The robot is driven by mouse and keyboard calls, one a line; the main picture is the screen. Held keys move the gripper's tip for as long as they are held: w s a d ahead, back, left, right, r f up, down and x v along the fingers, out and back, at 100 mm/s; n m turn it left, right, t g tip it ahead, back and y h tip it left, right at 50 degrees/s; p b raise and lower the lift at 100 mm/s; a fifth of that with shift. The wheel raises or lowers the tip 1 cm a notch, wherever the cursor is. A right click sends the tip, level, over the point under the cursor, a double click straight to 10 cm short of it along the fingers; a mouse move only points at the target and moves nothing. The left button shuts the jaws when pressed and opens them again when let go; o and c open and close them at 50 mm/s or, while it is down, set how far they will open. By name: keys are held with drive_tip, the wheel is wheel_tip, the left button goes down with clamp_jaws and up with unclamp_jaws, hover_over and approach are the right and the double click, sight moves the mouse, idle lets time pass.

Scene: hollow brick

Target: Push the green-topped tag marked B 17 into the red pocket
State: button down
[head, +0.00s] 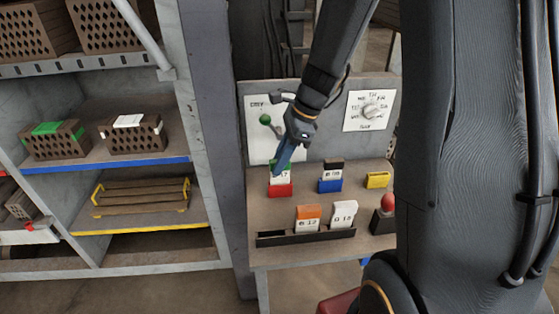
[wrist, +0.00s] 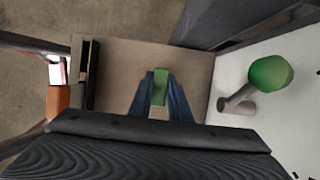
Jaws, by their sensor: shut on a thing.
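The green-topped tag (head: 280,179) stands upright at the red pocket (head: 280,191) on the sloping desk in the head view. Its white face shows just above the pocket, with a 17 partly readable; its lower end is hidden behind the pocket's front. How deep it sits I cannot tell. My gripper (head: 280,167) comes down from above with its blue fingers shut on the tag's top. In the wrist view the green top (wrist: 161,86) lies between the two fingertips (wrist: 161,90), and the red pocket is out of sight there.
Right of it, a black-topped tag (head: 333,170) stands in a blue pocket (head: 330,186); a yellow pocket (head: 377,181) looks empty. In front, a dark rack (head: 305,238) holds orange-topped (head: 308,214) and white (head: 344,212) tags.

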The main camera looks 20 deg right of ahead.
drive_tip(key=shift+f, duration=0.55)
drive_tip(key=c, duration=1.6)
unclamp_jaws()
drive_tip(key=shift+o, duration=0.2)
drive_tip(key=b+v, duration=0.1)
drive_tip(key=v, duration=0.6)
drive_tip(key=shift+d+r, duration=0.2)
drive_tip(key=shift+r, duration=0.15)
